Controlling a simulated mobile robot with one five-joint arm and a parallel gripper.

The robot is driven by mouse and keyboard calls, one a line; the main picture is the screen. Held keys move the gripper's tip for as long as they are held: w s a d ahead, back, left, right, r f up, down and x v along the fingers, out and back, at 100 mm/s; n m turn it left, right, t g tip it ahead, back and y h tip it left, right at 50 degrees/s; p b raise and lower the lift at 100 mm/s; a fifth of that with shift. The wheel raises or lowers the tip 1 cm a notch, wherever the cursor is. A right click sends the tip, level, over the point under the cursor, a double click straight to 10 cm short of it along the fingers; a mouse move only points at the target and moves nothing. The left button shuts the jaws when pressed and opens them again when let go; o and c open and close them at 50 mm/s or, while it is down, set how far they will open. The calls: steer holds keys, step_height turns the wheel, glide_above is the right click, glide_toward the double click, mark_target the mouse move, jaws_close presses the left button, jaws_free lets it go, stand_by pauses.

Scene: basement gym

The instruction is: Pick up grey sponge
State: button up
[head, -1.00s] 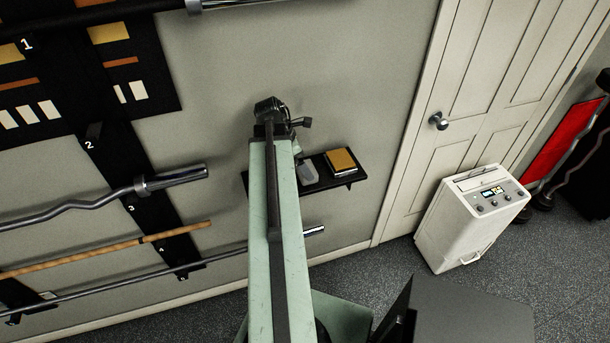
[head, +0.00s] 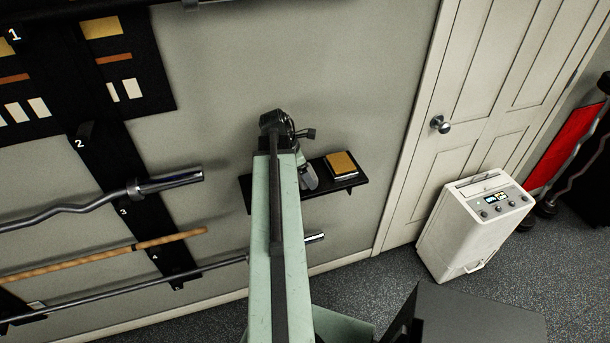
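The grey sponge (head: 311,183) is a small pale grey shape on the black wall shelf (head: 318,188). My arm hides part of it. My gripper (head: 304,168) is at the far end of my arm, pointing down right over the sponge. Its fingers are small and partly hidden, so I cannot tell whether they are open or whether they touch the sponge.
A yellow-brown topped book or box (head: 341,163) lies on the shelf right of the sponge. The wall is close behind. A door (head: 470,110) and a white dehumidifier-like unit (head: 470,225) stand to the right; a bar rack (head: 120,185) hangs left.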

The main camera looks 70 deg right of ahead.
step_height(320, 180, up, 10)
steer(key=p, duration=1)
steer(key=shift+r, duration=0.15)
